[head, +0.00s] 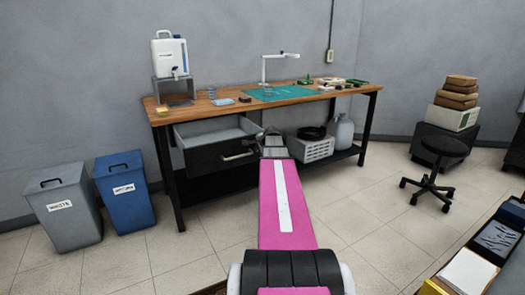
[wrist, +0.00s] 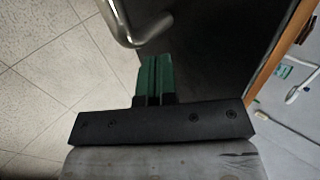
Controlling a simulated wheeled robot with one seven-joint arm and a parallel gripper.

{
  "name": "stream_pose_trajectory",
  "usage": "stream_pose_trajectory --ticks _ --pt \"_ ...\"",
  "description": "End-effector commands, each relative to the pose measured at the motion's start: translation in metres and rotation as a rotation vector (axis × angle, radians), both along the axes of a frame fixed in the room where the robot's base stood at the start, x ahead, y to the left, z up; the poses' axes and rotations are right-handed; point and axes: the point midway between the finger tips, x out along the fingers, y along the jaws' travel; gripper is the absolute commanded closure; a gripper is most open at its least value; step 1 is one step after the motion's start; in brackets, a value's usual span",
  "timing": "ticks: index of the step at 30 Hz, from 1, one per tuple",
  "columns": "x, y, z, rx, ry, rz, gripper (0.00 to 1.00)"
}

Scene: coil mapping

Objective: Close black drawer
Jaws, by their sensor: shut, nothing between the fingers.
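The black drawer (head: 215,158) hangs under the left half of the wooden workbench and is pulled out. Its pale interior shows from above in the head view. A metal bar handle (head: 240,156) is on its front. My gripper (head: 266,134) is at the drawer's right end, at about its height. In the wrist view the green fingers (wrist: 154,60) are shut and empty, pointing at the dark drawer front (wrist: 205,50), beside the curved end of the handle (wrist: 127,22). I cannot tell whether the fingertips touch the front.
The workbench (head: 215,108) carries a water container (head: 170,56), a green mat (head: 285,92) and a lamp. A white crate (head: 311,149) sits on the shelf right of the drawer. Grey (head: 66,210) and blue (head: 125,195) bins stand left. A stool (head: 440,160) is at right. Floor before the bench is open.

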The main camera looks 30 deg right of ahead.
Motion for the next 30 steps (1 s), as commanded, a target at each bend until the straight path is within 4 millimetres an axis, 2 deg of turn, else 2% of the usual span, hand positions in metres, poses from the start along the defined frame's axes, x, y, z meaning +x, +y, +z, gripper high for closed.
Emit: stream_pose_trajectory --ticks 3,16,20,26,30 --pt "0.008 0.0 0.0 -0.001 0.0 0.001 1.0" --pt "0.009 0.0 0.0 -0.001 0.0 -0.001 1.0" --pt "0.016 0.0 0.0 -0.001 0.001 0.0 1.0" --pt "0.046 0.0 0.0 -0.001 0.0 0.002 1.0" --pt "0.08 0.001 0.0 0.0 0.0 0.001 1.0"
